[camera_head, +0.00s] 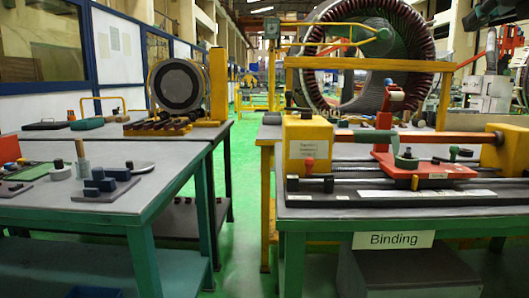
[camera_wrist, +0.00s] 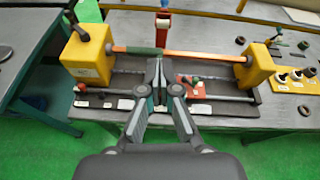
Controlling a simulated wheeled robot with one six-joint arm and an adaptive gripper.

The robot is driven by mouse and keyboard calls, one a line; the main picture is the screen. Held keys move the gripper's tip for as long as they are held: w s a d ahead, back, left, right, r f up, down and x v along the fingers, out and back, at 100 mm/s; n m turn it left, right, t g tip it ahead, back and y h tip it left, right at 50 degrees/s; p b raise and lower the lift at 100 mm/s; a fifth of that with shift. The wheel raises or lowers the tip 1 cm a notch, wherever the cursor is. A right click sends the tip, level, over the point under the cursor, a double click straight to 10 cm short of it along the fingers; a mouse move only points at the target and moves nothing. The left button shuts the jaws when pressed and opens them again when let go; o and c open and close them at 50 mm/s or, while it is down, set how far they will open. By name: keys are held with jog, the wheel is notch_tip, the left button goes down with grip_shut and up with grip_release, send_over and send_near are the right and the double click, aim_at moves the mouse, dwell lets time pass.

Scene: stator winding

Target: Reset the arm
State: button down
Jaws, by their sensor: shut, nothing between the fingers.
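My gripper (camera_wrist: 158,80) shows in the wrist view, its two fingers together at the tips with nothing between them. It is over the front of the binding bench, with the binding machine beyond and below the fingertips. The machine has a yellow block at the left (camera_head: 306,145) and another at the right (camera_head: 506,150), with a copper-coloured bar (camera_head: 455,137) between them. A red carriage (camera_head: 425,168) sits on its rails. The fingers hide part of the bar and rails in the wrist view. My gripper is not visible in the head view.
The binding table (camera_head: 300,222) carries a "Binding" sign (camera_head: 393,240). Another table (camera_head: 120,205) with small blocks and tools stands at the left. A green floor aisle (camera_head: 240,190) lies free between them. A large stator ring (camera_head: 330,75) stands behind the binding table.

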jog(key=w+d+f+n+g+h, duration=0.2)
jog(key=d+f+n, duration=0.6)
jog(key=f+n, duration=0.15)
notch_tip(320, 180, down, 14)
jog(key=s+a+n+g, duration=0.1)
jog(key=a+n+g, duration=0.2)
jog(key=n, duration=0.5)
jog(key=s+a+f+n+g, duration=0.2)
jog(key=s+a+f+n, duration=0.3)
jog(key=f, duration=0.4)
jog(key=s+a+f+n+g, duration=0.1)
jog(key=s+a+f+n, duration=0.1)
jog(key=a+f+n, duration=0.6)
jog(key=s+a+f+n+y, duration=0.2)
jog(key=s+a+f+n, duration=0.2)
jog(key=s+a+f, duration=0.8)
jog(key=shift+a+f+g, duration=0.35)
jog(key=shift+f+g, duration=0.05)
jog(key=shift+f, duration=0.55)
